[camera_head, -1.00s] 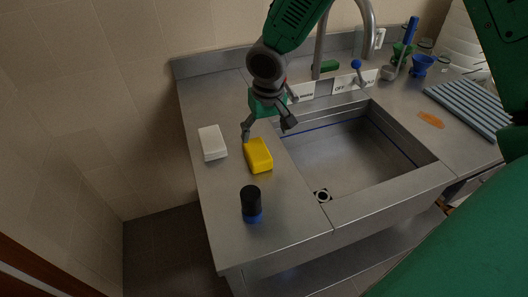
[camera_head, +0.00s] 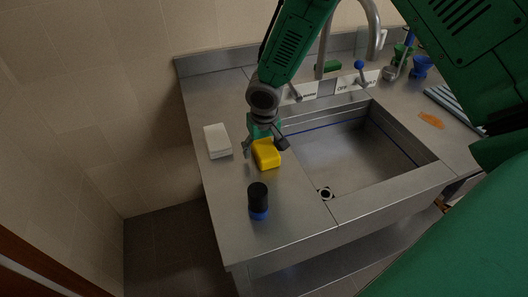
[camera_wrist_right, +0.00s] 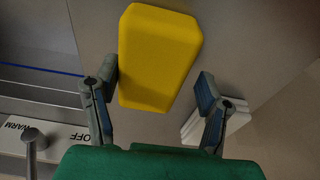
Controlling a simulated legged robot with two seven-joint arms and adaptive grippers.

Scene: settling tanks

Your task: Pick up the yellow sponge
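The yellow sponge (camera_head: 267,156) lies on the steel counter left of the sink basin. It also shows in the right wrist view (camera_wrist_right: 158,55), extending ahead of and partly between the fingers. My right gripper (camera_head: 265,148) is at the sponge's far end, with a finger on either side. In the right wrist view the gripper (camera_wrist_right: 156,84) is open. The left finger is close to the sponge's edge; a clear gap shows on the right. I cannot tell whether the left finger touches. My left gripper is not in view.
A white block (camera_head: 217,141) lies left of the sponge. A black bottle with a blue base (camera_head: 258,202) stands nearer the front. The sink basin (camera_head: 355,150) is on the right, with a faucet (camera_head: 322,45) behind. Counter around the bottle is clear.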

